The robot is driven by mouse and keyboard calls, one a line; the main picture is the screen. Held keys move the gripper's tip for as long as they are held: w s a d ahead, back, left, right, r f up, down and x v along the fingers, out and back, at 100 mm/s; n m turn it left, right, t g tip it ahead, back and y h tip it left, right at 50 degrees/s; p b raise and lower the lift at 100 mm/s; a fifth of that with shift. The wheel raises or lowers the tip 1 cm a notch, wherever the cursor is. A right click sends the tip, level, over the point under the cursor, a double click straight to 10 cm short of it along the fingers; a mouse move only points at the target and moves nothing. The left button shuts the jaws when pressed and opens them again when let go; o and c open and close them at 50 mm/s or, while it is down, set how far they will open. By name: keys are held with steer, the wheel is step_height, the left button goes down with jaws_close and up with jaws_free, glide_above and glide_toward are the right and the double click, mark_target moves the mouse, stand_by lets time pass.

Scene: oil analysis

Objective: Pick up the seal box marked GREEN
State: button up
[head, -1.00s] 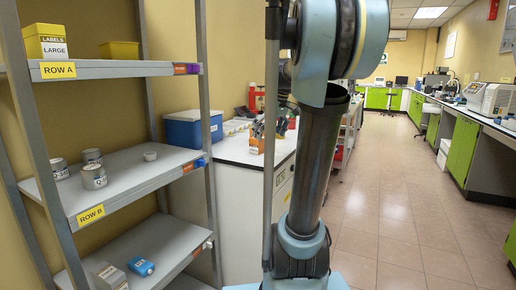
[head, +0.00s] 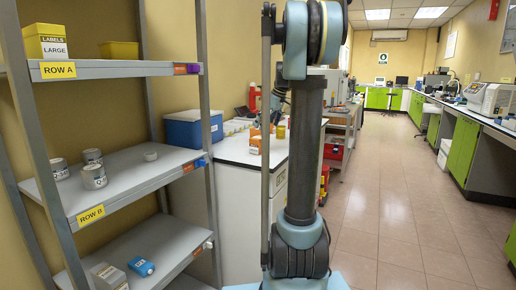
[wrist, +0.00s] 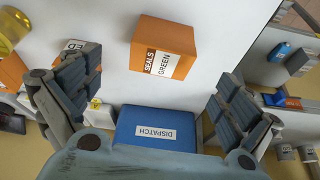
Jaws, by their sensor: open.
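The orange seal box marked SEALS GREEN (wrist: 180,36) stands on a white surface in the upper middle of the wrist view, its label facing my gripper. My gripper (wrist: 160,72) is open and empty, with one finger at each side of the view; the box lies beyond and between the fingertips, apart from them. Another orange box (wrist: 71,59) with a label ending in "ED" is partly hidden by the left finger. In the head view, orange boxes (head: 255,145) show on the white counter beside my arm, but their labels are unreadable.
A blue DISPATCH box (wrist: 185,122) lies between the fingers, nearer the wrist; it also shows on the counter (head: 185,133). A yellow round item (wrist: 10,32) is at the wrist view's upper left. A grey shelf (head: 130,180) with tins stands left. The floor at right is clear.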

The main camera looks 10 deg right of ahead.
mark_target(259, 145)
steer(key=x, duration=1.1)
steer(key=shift+f, duration=0.1)
steer(key=shift+s, duration=0.1)
steer(key=c, duration=1.2)
